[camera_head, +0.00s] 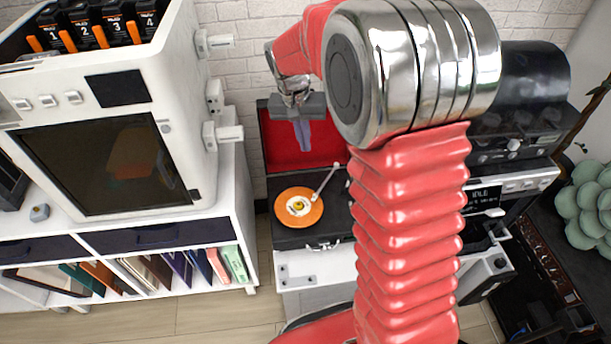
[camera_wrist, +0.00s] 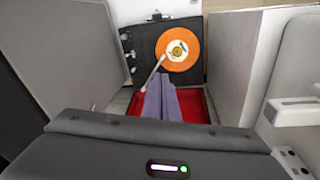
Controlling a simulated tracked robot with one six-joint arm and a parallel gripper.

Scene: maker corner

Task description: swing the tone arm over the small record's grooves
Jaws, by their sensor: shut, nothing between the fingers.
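The small orange record (camera_head: 289,214) with a pale label lies on the dark deck of an open turntable case (camera_head: 330,230). The white tone arm (camera_head: 326,180) runs from its back right mount, and its head end overlaps the record's edge in the picture. The record (camera_wrist: 190,58) and tone arm (camera_wrist: 153,72) also show in the wrist view. My gripper (camera_head: 304,147) is shut and empty, in front of the red-lined lid (camera_head: 276,150). In the wrist view its purple fingers (camera_wrist: 161,82) are together beside the tone arm; I cannot tell whether they touch it.
A white 3D printer (camera_head: 185,90) on a shelf unit (camera_head: 225,215) stands to the left. Black and silver machines (camera_head: 515,140) stand close on the right, partly behind my arm. A green plant (camera_head: 585,205) is at the far right. Open floor (camera_head: 225,315) lies in front.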

